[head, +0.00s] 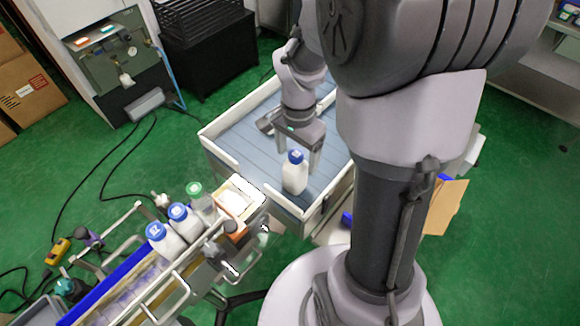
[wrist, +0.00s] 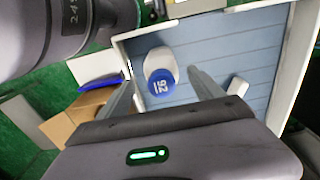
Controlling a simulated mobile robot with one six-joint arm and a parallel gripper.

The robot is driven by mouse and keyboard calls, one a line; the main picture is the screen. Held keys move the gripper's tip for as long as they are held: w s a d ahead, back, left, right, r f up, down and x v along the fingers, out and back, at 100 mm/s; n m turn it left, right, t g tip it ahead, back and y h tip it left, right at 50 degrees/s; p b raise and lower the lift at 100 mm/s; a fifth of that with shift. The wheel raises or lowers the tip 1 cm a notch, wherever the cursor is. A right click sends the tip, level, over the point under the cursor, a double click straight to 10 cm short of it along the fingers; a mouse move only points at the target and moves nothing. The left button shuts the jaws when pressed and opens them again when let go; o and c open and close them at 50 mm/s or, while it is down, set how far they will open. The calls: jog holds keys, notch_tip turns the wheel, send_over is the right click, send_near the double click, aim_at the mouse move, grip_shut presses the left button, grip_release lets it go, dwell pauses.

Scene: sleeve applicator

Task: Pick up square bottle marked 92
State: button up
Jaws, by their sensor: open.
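The square bottle marked 92 (wrist: 160,68) is white with a blue cap, and the number reads on its cap in the wrist view. It stands upright on the grey-blue slatted floor of a white-walled tray table (head: 235,137), and it also shows in the head view (head: 295,176). My gripper (head: 297,160) is open. Its two fingers (wrist: 162,88) show on either side of the bottle in the wrist view, with gaps between the fingers and the bottle. I cannot tell the exact height of the fingertips against the bottle.
A rack at lower left holds two blue-capped bottles (head: 178,216) and a green-capped bottle (head: 200,202). Cardboard (head: 446,205) lies beyond the tray at right. Much of the tray floor is clear.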

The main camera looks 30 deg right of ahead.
notch_tip(320, 180, down, 6)
jog(key=b, duration=0.3)
jog(key=shift+w+a+f, duration=0.1)
jog(key=shift+f, duration=0.05)
grip_shut()
